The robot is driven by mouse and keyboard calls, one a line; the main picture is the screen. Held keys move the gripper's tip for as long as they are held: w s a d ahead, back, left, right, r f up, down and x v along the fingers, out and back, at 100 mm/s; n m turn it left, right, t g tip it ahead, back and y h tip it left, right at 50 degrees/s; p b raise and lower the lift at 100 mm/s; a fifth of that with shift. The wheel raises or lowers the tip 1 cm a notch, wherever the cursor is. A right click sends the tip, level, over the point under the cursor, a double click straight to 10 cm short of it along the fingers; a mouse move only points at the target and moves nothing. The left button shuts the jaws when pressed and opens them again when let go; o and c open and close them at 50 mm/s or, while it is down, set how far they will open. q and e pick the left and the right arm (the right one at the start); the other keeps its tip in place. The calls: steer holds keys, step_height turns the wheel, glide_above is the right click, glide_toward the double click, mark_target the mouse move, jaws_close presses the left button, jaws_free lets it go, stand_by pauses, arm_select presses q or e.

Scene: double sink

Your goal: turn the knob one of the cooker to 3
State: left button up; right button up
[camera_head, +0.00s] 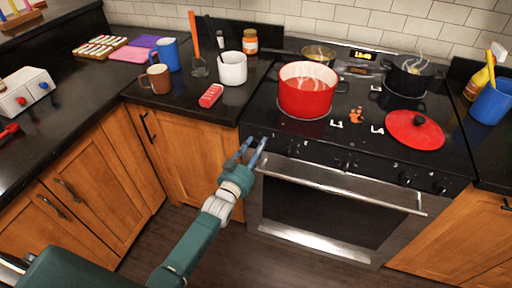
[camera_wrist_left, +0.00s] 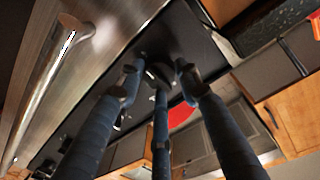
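The cooker (camera_head: 330,222) has a black front panel with a row of dark knobs, including one visible knob (camera_head: 293,150) right of my left gripper. My left gripper (camera_head: 252,149) is at the left end of this panel, its blue-grey fingers spread. In the left wrist view, the fingers (camera_wrist_left: 160,75) surround a dark round knob (camera_wrist_left: 156,71) on the panel. Gaps show between it and the side fingertips; whether the middle finger touches it is unclear. The knob's marking is not readable. My right gripper is not in view.
The oven handle (camera_head: 340,188) runs just below the panel. A red pot (camera_head: 306,93) and a dark steaming pot (camera_head: 408,78) stand on the cooktop, with a red lid (camera_head: 414,131) at the right.

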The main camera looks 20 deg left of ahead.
arm_select(q)
steer(key=o, duration=0.3)
steer(key=shift+w+a+r, duration=0.1)
steer(key=shift+r, duration=0.45)
steer(key=shift+f, duration=0.2)
steer(key=shift+f, duration=0.15)
steer(key=shift+s, duration=0.35)
steer(key=s, duration=0.7)
steer(key=s+a, duration=0.1)
steer(key=s, duration=0.3)
steer(key=shift+s, duration=0.2)
